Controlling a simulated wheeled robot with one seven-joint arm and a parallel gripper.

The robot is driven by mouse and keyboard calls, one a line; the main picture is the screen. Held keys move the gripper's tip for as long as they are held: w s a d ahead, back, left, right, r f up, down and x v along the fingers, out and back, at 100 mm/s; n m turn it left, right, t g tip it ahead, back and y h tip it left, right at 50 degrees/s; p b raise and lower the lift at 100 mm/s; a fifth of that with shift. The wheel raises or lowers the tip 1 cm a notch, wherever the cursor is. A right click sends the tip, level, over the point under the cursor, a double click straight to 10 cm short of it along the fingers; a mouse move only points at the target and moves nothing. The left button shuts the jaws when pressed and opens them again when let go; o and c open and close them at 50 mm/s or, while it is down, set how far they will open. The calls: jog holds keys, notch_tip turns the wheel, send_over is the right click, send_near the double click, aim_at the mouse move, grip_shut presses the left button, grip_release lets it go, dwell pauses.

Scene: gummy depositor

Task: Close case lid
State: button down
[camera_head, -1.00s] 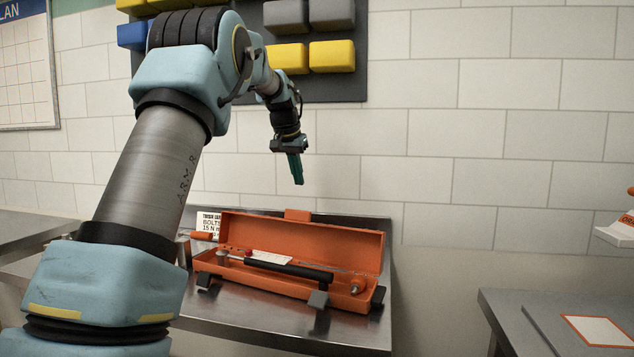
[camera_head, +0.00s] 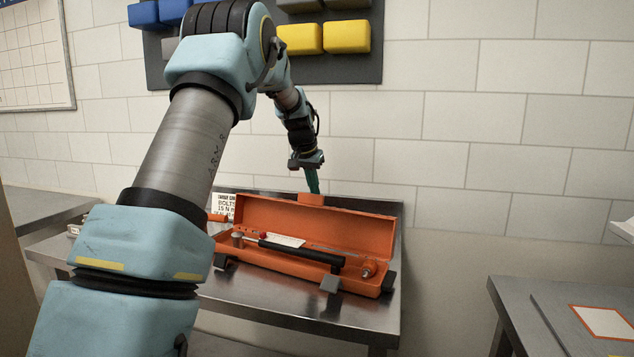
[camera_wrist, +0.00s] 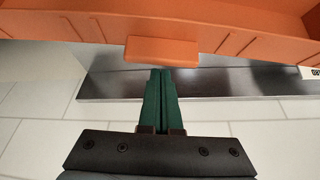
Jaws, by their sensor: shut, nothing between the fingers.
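The orange case (camera_head: 285,261) stands open on the metal table, its lid (camera_head: 330,225) raised and leaning back toward the wall. A long tool with a black handle (camera_head: 300,252) lies inside it. An orange tab (camera_head: 311,198) sits at the middle of the lid's top edge; it also shows in the wrist view (camera_wrist: 161,50). My gripper (camera_head: 313,188), with green fingers, is just above and behind the tab. In the wrist view my gripper (camera_wrist: 161,75) is shut and empty, its tips close to the tab. I cannot tell if they touch.
A printed sign (camera_head: 222,205) stands behind left. The tiled wall (camera_head: 480,140) is close behind. Another table (camera_head: 540,300) stands at the right.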

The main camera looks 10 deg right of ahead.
jog(key=shift+s+a+r, duration=0.15)
jog(key=shift+s+a, duration=0.2)
jog(key=shift+s, duration=0.05)
jog(key=shift+s+b, duration=0.1)
jog(key=shift+b, duration=0.4)
